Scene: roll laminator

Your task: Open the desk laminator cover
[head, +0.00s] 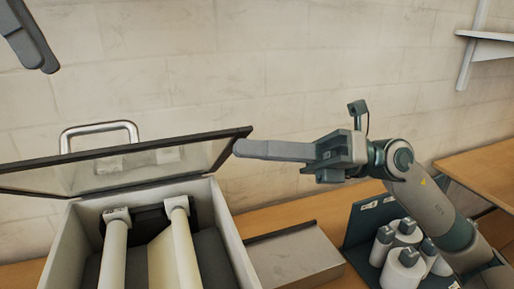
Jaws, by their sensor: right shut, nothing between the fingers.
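The laminator (228,232) is a pale box at the lower left, with two light rollers (113,255) visible inside. Its dark-framed, see-through cover (105,172) is raised above the box and tilted, with a metal handle (99,127) at its far edge. My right gripper (237,148) reaches in from the right, its fingers shut and empty. Its fingertips are beside the cover's right corner; I cannot tell whether they touch it. Only a dark finger part of my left gripper (34,48) shows at the top left, well above the cover.
A grey flat-topped box (295,256) stands right of the laminator on the wooden table. Several white bottles with dark caps (403,270) stand in a dark holder (362,222) below my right arm. A pale brick wall is behind, and a wall shelf (487,36) is at the upper right.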

